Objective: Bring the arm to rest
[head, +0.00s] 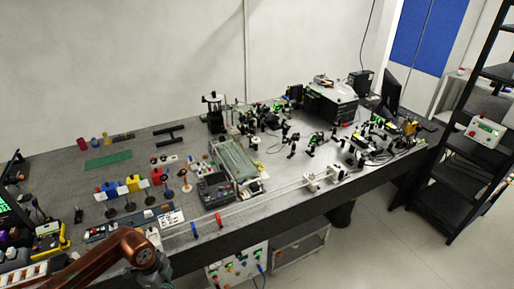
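My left arm (98,253), copper-brown, comes in from the bottom left and reaches over the front edge of the bench. Its dark wrist and gripper (156,272) hang near the bottom of the head view, just in front of the bench edge. The fingers are small and partly cut off or hidden, so I cannot tell whether they are open or shut. No held thing is visible. My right arm and gripper do not show.
The grey bench (150,148) carries several optical mounts, a glass-topped box (232,158), a green mat (108,160) and a dark instrument (332,98). A control panel (238,268) stands below the front edge. A black shelf (452,180) stands right; the floor (385,250) before it is clear.

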